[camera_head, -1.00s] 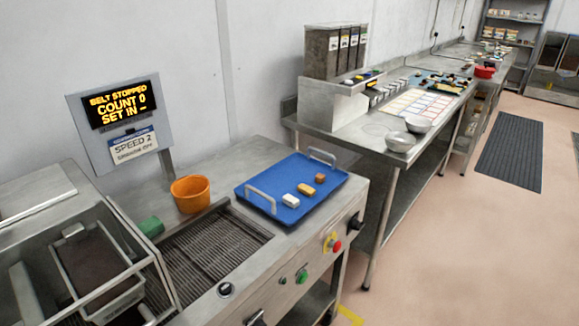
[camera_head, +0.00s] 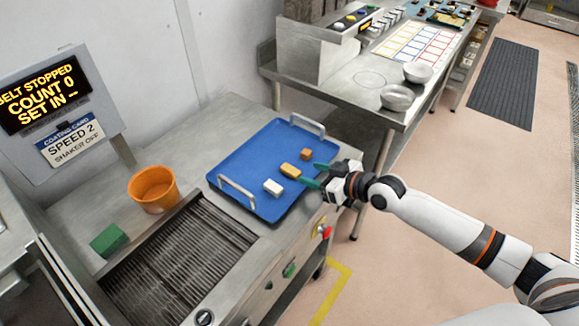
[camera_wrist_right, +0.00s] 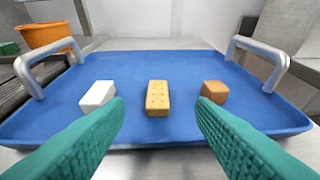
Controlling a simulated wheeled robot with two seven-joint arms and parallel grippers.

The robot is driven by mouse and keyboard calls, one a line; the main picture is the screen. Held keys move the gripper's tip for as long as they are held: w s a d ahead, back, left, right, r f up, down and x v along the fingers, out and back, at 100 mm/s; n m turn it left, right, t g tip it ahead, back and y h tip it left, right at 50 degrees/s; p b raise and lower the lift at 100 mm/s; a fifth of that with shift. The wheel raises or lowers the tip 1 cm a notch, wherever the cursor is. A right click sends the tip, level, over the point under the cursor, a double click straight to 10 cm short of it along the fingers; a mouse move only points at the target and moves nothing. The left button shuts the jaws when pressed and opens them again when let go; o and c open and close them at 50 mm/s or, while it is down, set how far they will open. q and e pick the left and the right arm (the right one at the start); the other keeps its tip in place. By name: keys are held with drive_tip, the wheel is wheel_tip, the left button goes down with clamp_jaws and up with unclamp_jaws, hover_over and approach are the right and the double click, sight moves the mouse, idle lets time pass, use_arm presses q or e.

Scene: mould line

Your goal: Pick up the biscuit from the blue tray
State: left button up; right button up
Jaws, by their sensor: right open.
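The blue tray (camera_head: 243,165) with two metal handles lies on the steel machine top and also shows in the right wrist view (camera_wrist_right: 190,68). On it stand a white block (camera_head: 273,187), a yellow biscuit with small holes (camera_head: 290,170) and a brown cube (camera_head: 306,154), in a row. In the right wrist view the biscuit (camera_wrist_right: 157,98) is in the middle, between the white block (camera_wrist_right: 98,95) and the brown cube (camera_wrist_right: 215,92). My right gripper (camera_head: 315,175) has green fingers and is open and empty. Its fingertips (camera_wrist_right: 158,100) are spread either side of the biscuit's line, apparently short of it. My left gripper is not in view.
An orange tub (camera_head: 153,188) and a green block (camera_head: 109,240) stand left of the tray, by the slatted belt (camera_head: 165,265). A display board (camera_head: 45,100) rises at the left. A steel bench with two bowls (camera_head: 398,97) stands behind right.

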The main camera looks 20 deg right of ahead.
sight(292, 170)
drive_tip(key=shift+w+a+f, duration=0.25)
drive_tip(key=shift+w+a, duration=0.05)
drive_tip(key=shift+w, duration=0.25)
drive_tip(key=shift+w+f, duration=0.2)
drive_tip(key=shift+w, duration=0.05)
drive_tip(key=shift+w+a+f+p, duration=0.15)
drive_tip(key=shift+w+a+p, duration=0.35)
drive_tip(key=shift+a+p, duration=0.15)
drive_tip(key=shift+x, duration=1.2)
drive_tip(key=shift+w+a+f, duration=0.35)
drive_tip(key=shift+f, duration=0.05)
drive_tip(key=shift+s, duration=0.1)
drive_tip(key=shift+c, duration=0.8)
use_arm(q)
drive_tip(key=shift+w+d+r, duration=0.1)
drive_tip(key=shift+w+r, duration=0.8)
use_arm(e)
drive_tip(key=c, duration=0.9)
